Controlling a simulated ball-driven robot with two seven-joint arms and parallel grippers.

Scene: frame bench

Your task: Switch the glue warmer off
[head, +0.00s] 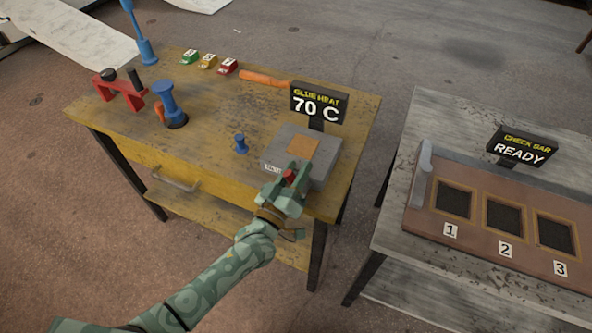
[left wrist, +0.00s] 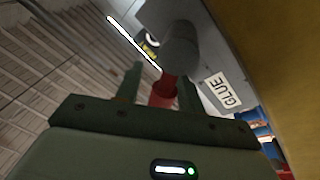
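The glue warmer (head: 283,147) is a grey box with an orange top pad, at the front right of the yellow bench. Its sign (head: 318,103) reads GLUE HEAT 70 C. A red knob (head: 290,176) is on its front side; in the left wrist view the red knob (left wrist: 163,92) sits on a grey round stem. My left gripper (head: 285,185) is at this knob, with one finger on each side. In the left wrist view my left gripper (left wrist: 160,90) looks open, with a gap between the left finger and the knob. My right gripper is not in view.
The yellow bench (head: 215,165) also holds a small blue peg (head: 241,144), a blue spool-shaped piece (head: 170,105), a red clamp (head: 120,92) and small coloured blocks (head: 208,62). A second table (head: 395,225) at right carries a check bar with a READY sign (head: 522,147).

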